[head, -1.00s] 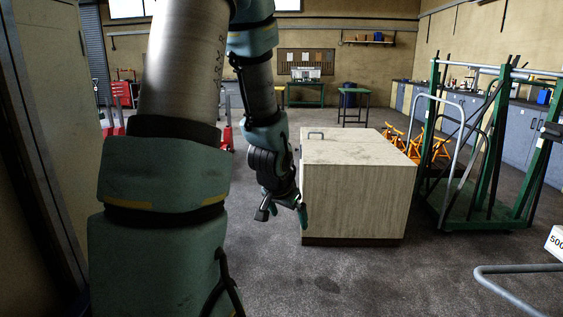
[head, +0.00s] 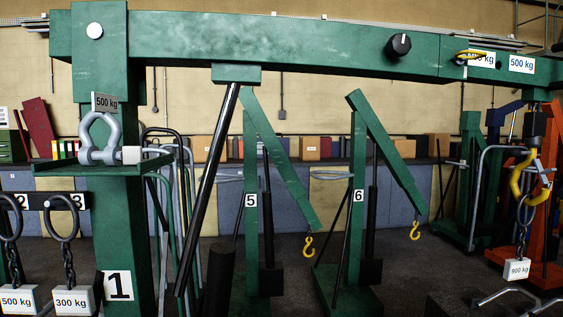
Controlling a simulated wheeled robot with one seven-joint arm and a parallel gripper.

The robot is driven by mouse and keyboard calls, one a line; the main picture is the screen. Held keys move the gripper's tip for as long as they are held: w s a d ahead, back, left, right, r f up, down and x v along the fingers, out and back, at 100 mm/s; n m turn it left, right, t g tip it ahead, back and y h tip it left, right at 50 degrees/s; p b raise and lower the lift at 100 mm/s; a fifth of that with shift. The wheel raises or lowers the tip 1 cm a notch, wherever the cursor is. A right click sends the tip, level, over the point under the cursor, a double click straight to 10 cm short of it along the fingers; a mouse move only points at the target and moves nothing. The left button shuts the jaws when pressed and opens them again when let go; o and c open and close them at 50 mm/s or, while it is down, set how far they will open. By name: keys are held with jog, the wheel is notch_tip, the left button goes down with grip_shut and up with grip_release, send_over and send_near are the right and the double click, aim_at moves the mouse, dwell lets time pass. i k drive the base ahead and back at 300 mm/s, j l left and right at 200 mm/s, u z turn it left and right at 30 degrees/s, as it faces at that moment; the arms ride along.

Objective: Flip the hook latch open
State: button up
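A large yellow hook (head: 516,184) hangs at the far right from the end of a green crane boom (head: 300,45). A grey ring (head: 524,213) hangs at the hook's lower end, with a short chain and a white block marked 900 kg (head: 517,269) below it. My gripper is not in view.
A green crane post marked 1 (head: 118,245) stands at left, with a shackle (head: 99,138) on its plate. Ring weights marked 500 kg (head: 18,300) and 300 kg (head: 74,300) hang beside it. Behind are cranes 5 (head: 251,230) and 6 (head: 357,230) with smaller yellow hooks.

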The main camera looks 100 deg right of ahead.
aim_at(542, 174)
jog(key=k+z, duration=0.15)
jog(key=z, duration=0.25)
jog(key=k+l+z, duration=0.1)
jog(key=z, duration=0.35)
jog(key=k+l+z, duration=0.3)
jog(key=k+l, duration=0.25)
jog(key=k+l+z, duration=0.35)
jog(key=k+l, duration=0.15)
jog(key=l, duration=0.2)
